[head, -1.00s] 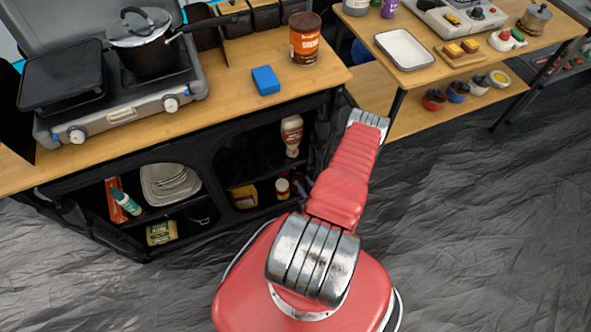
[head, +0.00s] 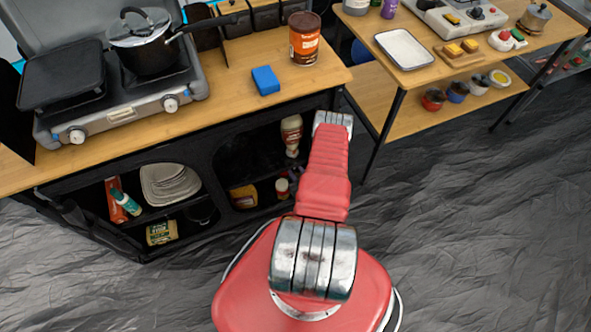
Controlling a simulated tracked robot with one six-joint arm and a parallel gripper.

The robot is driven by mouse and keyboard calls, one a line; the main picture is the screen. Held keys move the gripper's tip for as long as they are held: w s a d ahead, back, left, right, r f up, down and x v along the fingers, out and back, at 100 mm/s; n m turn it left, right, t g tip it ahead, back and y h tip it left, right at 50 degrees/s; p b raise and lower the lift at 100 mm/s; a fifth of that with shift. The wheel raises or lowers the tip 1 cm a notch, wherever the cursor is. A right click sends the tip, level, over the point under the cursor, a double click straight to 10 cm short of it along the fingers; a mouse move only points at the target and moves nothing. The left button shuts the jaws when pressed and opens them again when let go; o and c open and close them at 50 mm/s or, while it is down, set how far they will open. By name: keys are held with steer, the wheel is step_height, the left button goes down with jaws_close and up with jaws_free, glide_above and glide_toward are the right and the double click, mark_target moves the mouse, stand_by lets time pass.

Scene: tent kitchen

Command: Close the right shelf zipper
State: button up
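The black fabric shelf unit under the counter has two arched openings. The right shelf (head: 232,172) is open and its contents show: a white bottle with a brown label (head: 291,134), a yellow packet (head: 243,196) and a small white jar with a red cap (head: 282,188). I cannot make out the zipper or its pull; my arm covers the shelf unit's right edge. My red arm (head: 326,170) reaches up toward the counter's right end. My gripper is not visible beyond the metal joint at the arm's far end.
The left shelf (head: 148,212) is also open, with plates and bottles inside. On the counter above stand a stove with a pot (head: 145,45), a blue sponge (head: 265,80) and a brown can (head: 304,38). A second table (head: 440,60) stands right. The grey floor at right is clear.

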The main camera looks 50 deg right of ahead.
jaws_close()
stand_by(1.4)
